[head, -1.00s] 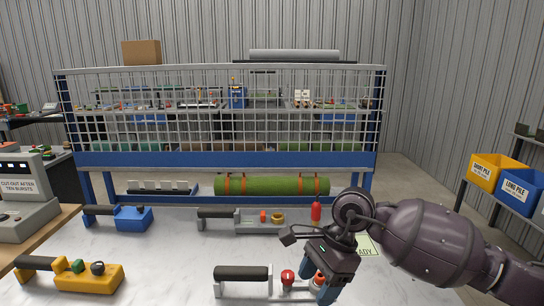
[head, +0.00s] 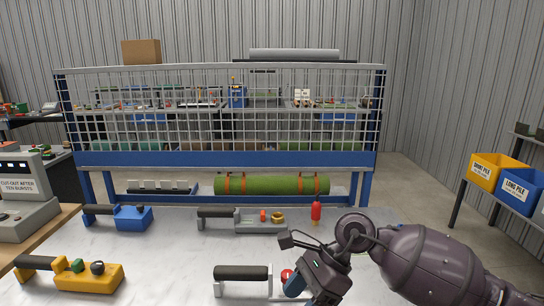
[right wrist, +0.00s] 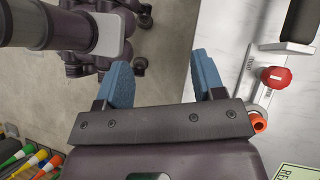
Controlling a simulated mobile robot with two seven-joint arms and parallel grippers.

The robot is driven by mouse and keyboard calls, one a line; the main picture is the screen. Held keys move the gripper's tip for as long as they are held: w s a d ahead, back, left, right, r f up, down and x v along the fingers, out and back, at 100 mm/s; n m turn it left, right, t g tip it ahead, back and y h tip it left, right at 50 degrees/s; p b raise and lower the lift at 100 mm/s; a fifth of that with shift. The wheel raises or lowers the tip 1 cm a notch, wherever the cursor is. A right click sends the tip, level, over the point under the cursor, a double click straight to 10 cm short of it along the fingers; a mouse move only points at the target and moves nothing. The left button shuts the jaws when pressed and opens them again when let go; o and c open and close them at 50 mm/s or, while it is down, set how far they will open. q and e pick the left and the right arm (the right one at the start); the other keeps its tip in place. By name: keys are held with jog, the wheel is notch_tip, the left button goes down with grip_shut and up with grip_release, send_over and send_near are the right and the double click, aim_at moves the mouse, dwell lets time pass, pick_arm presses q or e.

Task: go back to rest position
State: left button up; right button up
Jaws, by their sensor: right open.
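My right gripper (head: 298,287) is low over the front of the white table, partly in front of a grey tool with a black handle (head: 243,273). In the right wrist view my right gripper (right wrist: 160,80) has two blue fingers spread wide apart with nothing between them. Below the fingers is grey floor, and the table edge lies to their right. The tool's red knob (right wrist: 276,77) and an orange ring (right wrist: 258,123) are just right of the right finger, apart from it. My left gripper is not in view.
On the table (head: 180,262) are a yellow tool (head: 95,277), a blue tool (head: 130,217), another grey tool (head: 250,220) and a red-topped bottle (head: 316,211). A caged blue rack (head: 225,160) stands behind with a green turf roll (head: 270,185). Yellow (head: 497,171) and blue (head: 522,190) bins are right.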

jog(key=s+a+m+g+y, duration=0.1)
jog(key=s+a+m+y, duration=0.3)
jog(key=m+y, duration=0.25)
jog(key=d+f+m+t+h, duration=0.2)
jog(key=d+f+m+t, duration=0.4)
jog(key=m, duration=0.6)
jog(key=d+f+m+t+h, duration=0.1)
jog(key=d+m+t, duration=0.3)
jog(key=m+t, duration=0.6)
jog(key=d+f+m+t+h, duration=0.2)
jog(key=d+f+m+t, duration=0.3)
jog(key=m, duration=0.8)
jog(key=s+d+f+m+g+h, duration=0.5)
jog(key=s+d+f+m+h, duration=0.4)
jog(key=s+f+m, duration=0.5)
jog(key=shift+s+d+f+g, duration=0.4)
jog(key=shift+s+d+f, duration=0.15)
jog(key=shift+d, duration=0.55)
jog(key=shift+m, duration=0.25)
